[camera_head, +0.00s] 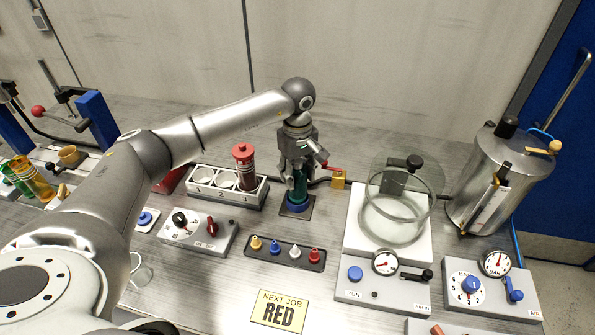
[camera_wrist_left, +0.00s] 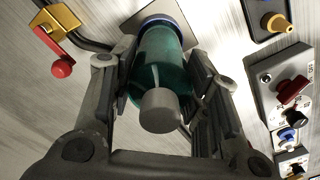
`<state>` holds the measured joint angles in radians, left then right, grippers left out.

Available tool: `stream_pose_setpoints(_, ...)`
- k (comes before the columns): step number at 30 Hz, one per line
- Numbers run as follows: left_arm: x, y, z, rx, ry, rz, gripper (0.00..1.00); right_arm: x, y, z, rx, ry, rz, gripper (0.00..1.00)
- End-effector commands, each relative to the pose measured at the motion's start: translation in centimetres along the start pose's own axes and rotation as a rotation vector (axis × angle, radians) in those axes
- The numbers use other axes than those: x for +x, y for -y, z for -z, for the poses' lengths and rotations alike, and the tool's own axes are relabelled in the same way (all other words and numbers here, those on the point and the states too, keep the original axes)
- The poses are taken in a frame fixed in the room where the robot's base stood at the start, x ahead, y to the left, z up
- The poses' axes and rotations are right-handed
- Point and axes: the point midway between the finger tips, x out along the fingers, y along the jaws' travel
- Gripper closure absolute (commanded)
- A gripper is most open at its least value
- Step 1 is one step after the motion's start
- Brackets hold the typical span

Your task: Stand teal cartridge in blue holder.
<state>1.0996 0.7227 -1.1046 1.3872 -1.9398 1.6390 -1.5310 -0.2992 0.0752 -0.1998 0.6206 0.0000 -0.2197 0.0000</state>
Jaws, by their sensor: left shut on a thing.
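The teal cartridge (camera_head: 299,184) stands upright between the fingers of my left gripper (camera_head: 297,186), which is shut on it. The blue holder (camera_head: 297,207) is a round ring on a dark square plate, directly under the cartridge. In the left wrist view the teal cartridge (camera_wrist_left: 160,65) shows its grey cap towards the camera, and its far end meets the blue holder (camera_wrist_left: 163,20). The lower end appears to be inside the ring; how deep it sits is hidden. My right gripper is not in view.
A white rack (camera_head: 228,189) with numbered wells and a dark red cartridge (camera_head: 244,165) stands left of the holder. A yellow valve with a red lever (camera_head: 338,179) is close on the right. A tray of small coloured nozzles (camera_head: 285,252) lies in front. A glass chamber (camera_head: 403,205) stands further right.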

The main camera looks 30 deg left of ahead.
Motion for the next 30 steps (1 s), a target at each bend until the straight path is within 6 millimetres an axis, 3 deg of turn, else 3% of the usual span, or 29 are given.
stream_pose_setpoints(3,0.5,0.0,0.0,0.0,0.0,-0.001,1.0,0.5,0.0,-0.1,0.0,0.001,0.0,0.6)
stream_pose_setpoints(4,0.4,0.0,0.0,0.0,0.0,0.0,0.55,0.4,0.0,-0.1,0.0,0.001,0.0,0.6)
stream_pose_setpoints(9,0.3,0.0,0.0,0.0,0.0,0.0,0.36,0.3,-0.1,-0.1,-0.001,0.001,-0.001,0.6)
stream_pose_setpoints(22,-0.4,0.0,0.0,0.0,0.0,0.0,0.36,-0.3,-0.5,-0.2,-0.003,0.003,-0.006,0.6)
stream_pose_setpoints(23,-0.6,-0.1,0.0,0.0,-0.001,-0.003,0.36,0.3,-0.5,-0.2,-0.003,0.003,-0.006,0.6)
stream_pose_setpoints(30,-5.5,-0.1,0.0,0.001,-0.002,-0.006,0.36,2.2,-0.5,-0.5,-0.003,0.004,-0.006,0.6)
